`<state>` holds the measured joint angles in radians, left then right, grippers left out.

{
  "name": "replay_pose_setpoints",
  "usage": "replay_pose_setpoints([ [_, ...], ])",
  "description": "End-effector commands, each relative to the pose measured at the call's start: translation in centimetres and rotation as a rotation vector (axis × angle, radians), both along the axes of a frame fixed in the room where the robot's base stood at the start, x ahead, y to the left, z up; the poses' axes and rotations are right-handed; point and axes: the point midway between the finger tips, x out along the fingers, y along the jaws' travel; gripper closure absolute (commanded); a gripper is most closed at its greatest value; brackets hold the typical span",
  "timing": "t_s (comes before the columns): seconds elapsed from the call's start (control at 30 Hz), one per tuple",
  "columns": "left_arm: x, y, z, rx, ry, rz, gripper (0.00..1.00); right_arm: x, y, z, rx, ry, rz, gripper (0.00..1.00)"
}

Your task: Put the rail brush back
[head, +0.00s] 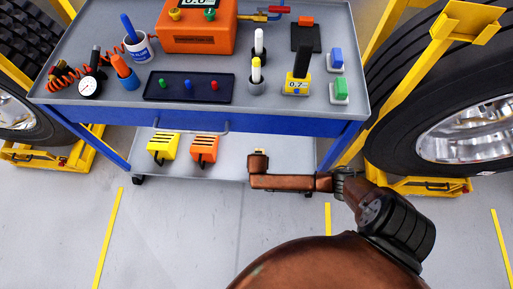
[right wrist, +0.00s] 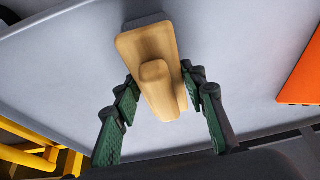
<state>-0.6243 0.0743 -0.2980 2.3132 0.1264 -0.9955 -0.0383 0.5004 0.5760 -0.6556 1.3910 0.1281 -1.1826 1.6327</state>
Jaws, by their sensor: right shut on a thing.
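The rail brush (right wrist: 147,43) is a pale wooden block with a raised wooden grip, seen from above in the right wrist view. My right gripper (right wrist: 160,86) has its green-padded fingers on either side of the brush and is shut on it. The brush is over the grey lower shelf (right wrist: 75,65) of the cart; I cannot tell whether it touches the shelf. In the head view, my brown right arm reaches over the lower shelf (head: 230,170) and hides most of the gripper and brush. My left gripper is not in view.
A yellow chock (head: 163,147) and an orange chock (head: 204,149) sit on the lower shelf, left of my right arm. The cart's blue front edge (head: 210,121) is above. Its top tray (head: 75,52) holds several tools. Large wheels (head: 400,120) in yellow stands flank the cart.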

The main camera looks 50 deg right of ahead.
Motion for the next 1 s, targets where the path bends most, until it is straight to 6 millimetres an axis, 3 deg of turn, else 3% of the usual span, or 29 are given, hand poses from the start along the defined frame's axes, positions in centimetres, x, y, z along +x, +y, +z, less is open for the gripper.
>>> replay_pose_setpoints([
  [0.37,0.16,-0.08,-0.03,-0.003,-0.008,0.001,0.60,0.08,-0.02,-0.20,0.000,-0.001,0.000,0.84],
  [0.4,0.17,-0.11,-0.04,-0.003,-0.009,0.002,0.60,0.06,-0.03,-0.22,0.000,-0.001,0.000,0.60],
  [0.6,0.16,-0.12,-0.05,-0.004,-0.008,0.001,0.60,0.06,-0.03,-0.18,0.000,-0.001,0.000,0.46],
  [1.0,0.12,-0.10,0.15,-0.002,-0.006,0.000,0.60,0.08,0.03,0.38,0.000,-0.003,0.000,0.44],
])
